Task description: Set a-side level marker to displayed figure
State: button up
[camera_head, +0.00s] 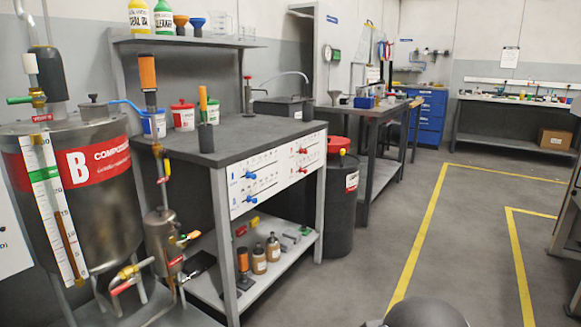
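A steel tank with a red band marked B (105,160) stands at the left. A white level scale (62,225) is fixed upright on its front, with a green marker (44,174) across its upper part; its numbers are too small to read surely. No A-side tank or marker can be made out. A white panel (278,172) on the workbench front carries blue knobs (251,198) at left and red knobs (302,151) at right; its print is unreadable. A small green-faced device (334,56) hangs on the back wall, its face unreadable. My gripper is not in view.
The workbench (235,140) holds cups and upright orange-handled tools, with bottles on its lower shelf. A dark drum (341,205) stands at its right end. Yellow floor lines (420,245) mark open floor at right. A white sign (10,245) is cut off at left.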

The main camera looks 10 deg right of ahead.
aim_at(253, 176)
jog(key=u, duration=0.05)
jog(key=k, duration=1.05)
jog(key=z, duration=0.95)
jog(key=i, duration=2.05)
jog(key=u, duration=0.9)
